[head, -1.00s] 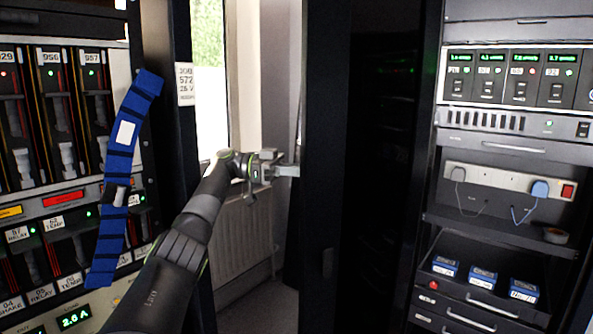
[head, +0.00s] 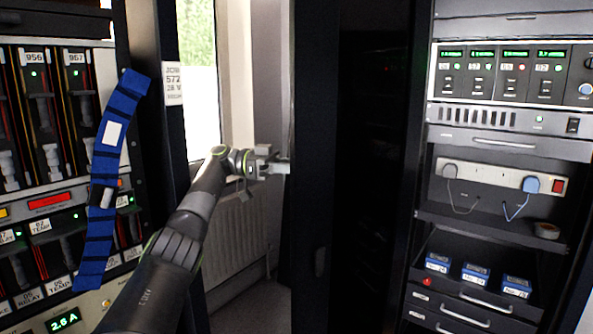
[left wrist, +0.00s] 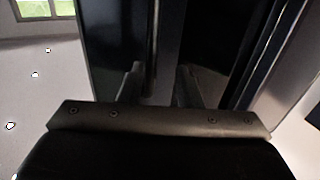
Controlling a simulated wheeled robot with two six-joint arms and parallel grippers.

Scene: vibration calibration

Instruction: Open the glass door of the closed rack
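The dark rack door (head: 318,130) stands in the middle of the head view as a tall near-black panel. Beside it is a dark glassy area (head: 378,150) with faint lights. I cannot tell whether the door is ajar. My left gripper (head: 280,166) is at the panel's left edge, at mid height. In the left wrist view its two fingers (left wrist: 158,88) are apart, and a thin dark vertical bar (left wrist: 152,45) shows between them, nearer the left finger. Neither finger clearly presses on it. My right gripper is not in view.
An instrument rack with a blue strap (head: 110,150) is on the left, close to my left arm. A window and a radiator (head: 235,235) are behind the arm. An open rack with a power strip (head: 500,175) and blue boxes (head: 475,272) is on the right.

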